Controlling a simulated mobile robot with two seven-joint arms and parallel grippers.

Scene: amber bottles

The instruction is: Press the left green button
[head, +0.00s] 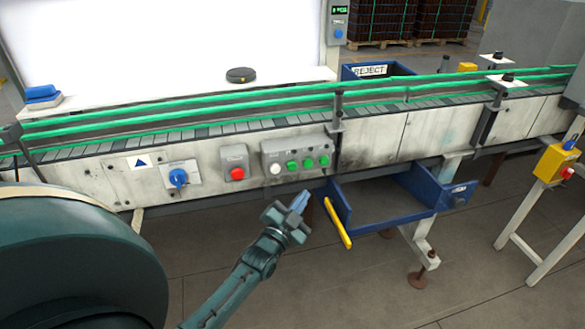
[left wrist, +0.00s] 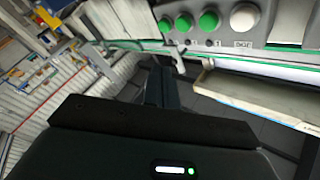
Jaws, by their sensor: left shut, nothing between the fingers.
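The grey button box (head: 298,152) is on the conveyor's side, with a white button (head: 275,169) and a row of three green buttons. The left green button (head: 292,166) is beside the white one. In the left wrist view the row appears reversed, with the left green button (left wrist: 208,20) beside the white button (left wrist: 243,18) at the top. My left gripper (head: 300,201) is shut and empty, below and in front of the box, apart from the buttons. Its fingers also show in the left wrist view (left wrist: 160,80). My right gripper is not in view.
A blue open drawer (head: 385,205) with a yellow handle (head: 337,223) juts out right of my gripper. The floor in front is clear.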

